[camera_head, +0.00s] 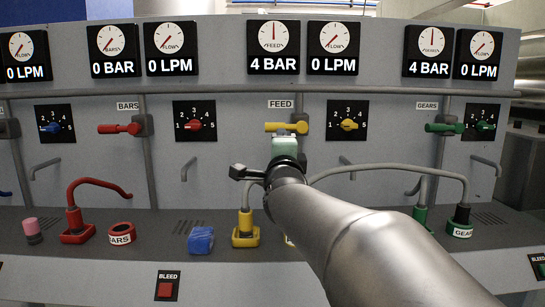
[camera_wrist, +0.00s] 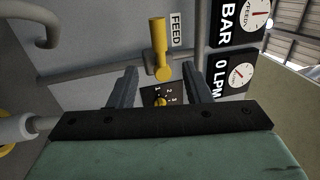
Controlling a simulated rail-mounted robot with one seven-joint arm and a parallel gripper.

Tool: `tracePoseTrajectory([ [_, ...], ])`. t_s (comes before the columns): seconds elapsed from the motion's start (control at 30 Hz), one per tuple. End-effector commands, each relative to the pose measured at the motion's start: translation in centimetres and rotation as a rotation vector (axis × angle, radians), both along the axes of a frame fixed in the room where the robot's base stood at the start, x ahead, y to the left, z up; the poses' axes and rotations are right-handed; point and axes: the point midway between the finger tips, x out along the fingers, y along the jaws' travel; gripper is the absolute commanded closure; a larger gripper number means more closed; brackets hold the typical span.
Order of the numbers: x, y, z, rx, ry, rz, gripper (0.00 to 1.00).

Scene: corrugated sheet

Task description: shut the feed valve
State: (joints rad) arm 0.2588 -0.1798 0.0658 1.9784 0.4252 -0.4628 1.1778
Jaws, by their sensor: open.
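The feed valve's yellow handle (camera_head: 287,127) lies level under the FEED label (camera_head: 281,104), pointing left from its hub, crosswise to the upright pipe. In the wrist view the yellow handle (camera_wrist: 159,48) stands upright in the picture, beyond and between my fingers. My gripper (camera_wrist: 160,78) is open, with nothing visible between its fingers. I see no contact with the handle. In the head view my gripper (camera_head: 285,147) is just below the handle, and its fingers are hard to make out. The feed pressure gauge (camera_head: 273,47) reads 4 BAR and the flow gauge (camera_head: 333,48) reads 0 LPM.
A yellow dial (camera_head: 349,125) sits right of the handle. A red handle (camera_head: 120,128) and a green handle (camera_head: 445,128) are on neighbouring stations. Hoses (camera_head: 400,170) and a yellow coupling (camera_head: 245,230) stand near my arm. A blue object (camera_head: 201,240) lies on the ledge.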

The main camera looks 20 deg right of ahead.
Motion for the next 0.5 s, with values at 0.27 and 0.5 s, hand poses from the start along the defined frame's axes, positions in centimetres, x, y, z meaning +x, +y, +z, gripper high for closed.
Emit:
tracePoseTrajectory([
  [0.27, -3.3, 1.3, -0.6, 0.000, -0.002, 0.000, 0.56],
  [0.5, -3.6, 1.5, -0.8, 0.000, 0.000, 0.000, 0.56],
])
